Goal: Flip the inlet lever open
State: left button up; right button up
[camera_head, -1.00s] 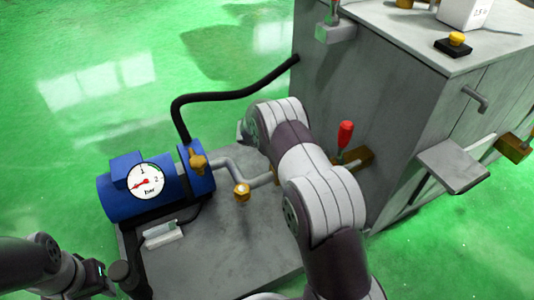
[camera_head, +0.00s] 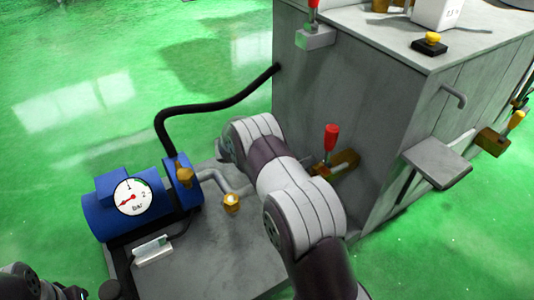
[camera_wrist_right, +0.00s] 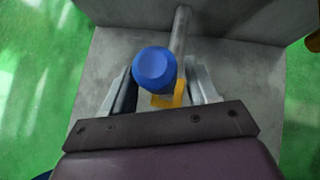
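A blue-capped lever handle (camera_wrist_right: 154,70) stands on a brass valve body (camera_wrist_right: 172,96) in the right wrist view, with a grey pipe running away behind it. My right gripper (camera_wrist_right: 165,88) is open, with one finger on each side of the handle and valve. I cannot tell whether either finger touches them. In the head view my right arm hides this gripper and the blue handle. A red lever (camera_head: 331,138) stands upright on another brass valve (camera_head: 336,165) at the machine's side. My left gripper is out of view; only part of that arm shows at bottom left.
A blue pump (camera_head: 130,208) with a pressure gauge (camera_head: 132,197) sits left of my right arm. A black hose (camera_head: 220,105) runs to the grey cabinet (camera_head: 350,110). A grey ledge (camera_head: 437,162) juts from the cabinet. Green floor is clear at left.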

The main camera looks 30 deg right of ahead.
jog(key=shift+r, duration=0.1)
jog(key=p+v, duration=0.7)
jog(key=v, duration=0.5)
jog(key=shift+a+p, duration=0.25)
jog(key=shift+p, duration=0.15)
jog(key=shift+r, duration=0.1)
